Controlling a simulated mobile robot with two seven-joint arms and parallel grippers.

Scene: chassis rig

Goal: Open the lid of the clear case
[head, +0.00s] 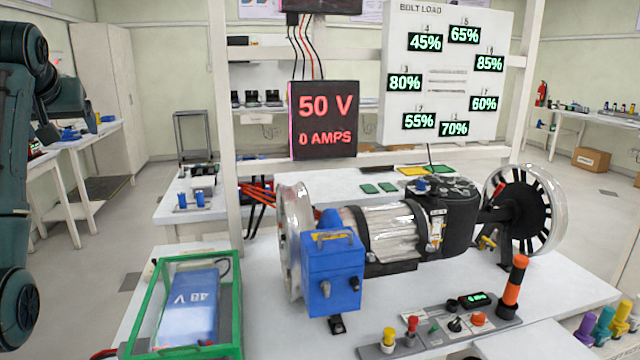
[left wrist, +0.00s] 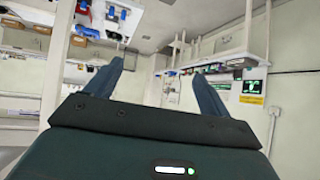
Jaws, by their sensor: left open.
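The clear case (head: 237,305) stands at the lower left of the white table in the head view. It has green edges and see-through sides, and a blue battery (head: 190,308) marked 48 V lies inside. Its top looks closed, but the clear panel is hard to make out. My left arm is upright at the left edge of the head view, well apart from the case. My left gripper (left wrist: 157,68) shows in the left wrist view with its two fingers spread and nothing between them. The case is not recognisable in that view. My right gripper is not in view.
To the right of the case stand a blue box (head: 333,275) and a motor assembly (head: 395,230) with wheels. A control panel (head: 440,330) with knobs and an orange-and-black post (head: 513,285) are at the front. A display (head: 325,120) reads 50 V, 0 AMPS.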

